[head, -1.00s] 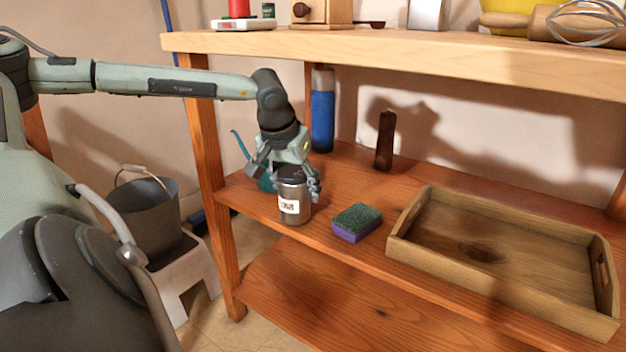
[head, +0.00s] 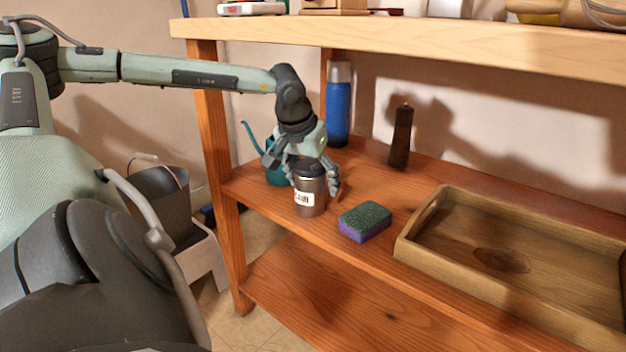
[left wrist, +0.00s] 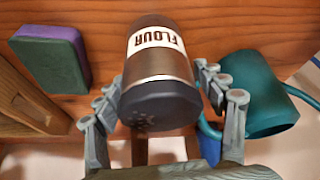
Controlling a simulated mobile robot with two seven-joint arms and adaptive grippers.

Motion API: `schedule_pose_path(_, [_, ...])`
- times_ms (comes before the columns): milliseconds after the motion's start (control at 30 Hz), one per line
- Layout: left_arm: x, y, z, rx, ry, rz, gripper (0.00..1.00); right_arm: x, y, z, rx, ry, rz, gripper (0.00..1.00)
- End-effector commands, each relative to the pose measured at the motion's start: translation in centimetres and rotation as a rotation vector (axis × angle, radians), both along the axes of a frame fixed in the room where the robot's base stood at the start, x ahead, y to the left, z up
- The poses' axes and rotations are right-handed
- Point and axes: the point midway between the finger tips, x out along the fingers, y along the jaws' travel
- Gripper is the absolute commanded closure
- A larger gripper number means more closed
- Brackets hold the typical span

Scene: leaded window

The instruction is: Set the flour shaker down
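The flour shaker (head: 311,193) is a grey-brown metal can with a dark lid and a white label. It stands upright on the middle wooden shelf (head: 290,221), near the front edge. The left wrist view shows it from above its lid, with the FLOUR label (left wrist: 156,41) readable. My left gripper (head: 313,187) is around the shaker's upper part, its fingers spread on either side. In the left wrist view small gaps show between the fingers and the can. My right gripper is not in view.
A green-and-purple sponge (head: 365,221) lies right of the shaker, then a wooden tray (head: 425,222). A teal watering can (head: 276,172) is close behind left. A blue bottle (head: 338,112) and a dark brown mill (head: 401,138) stand further back. The upper shelf (head: 400,45) overhangs.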

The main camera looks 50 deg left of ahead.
Motion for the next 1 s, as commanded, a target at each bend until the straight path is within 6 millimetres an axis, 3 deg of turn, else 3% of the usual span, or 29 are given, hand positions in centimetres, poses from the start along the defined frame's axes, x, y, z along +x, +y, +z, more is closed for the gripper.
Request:
schedule_pose_path(267, [0.0,0.0,0.1,0.0,0.0,0.0,0.25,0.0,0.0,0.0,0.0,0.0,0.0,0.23])
schedule_pose_path(467, [-0.4,-0.1,1.9,0.004,0.0,0.0,0.25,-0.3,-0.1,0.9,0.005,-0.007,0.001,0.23])
schedule_pose_path(600, [-3.1,-1.3,1.7,0.006,0.002,0.0,0.25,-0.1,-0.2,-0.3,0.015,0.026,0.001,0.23])
schedule_pose_path(800, [-7.2,-3.4,1.7,0.005,0.001,0.0,0.25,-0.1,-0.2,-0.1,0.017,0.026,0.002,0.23])
schedule_pose_path(1000, [-10.1,-4.9,1.6,0.004,0.0,-0.001,0.25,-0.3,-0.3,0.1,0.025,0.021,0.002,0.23])
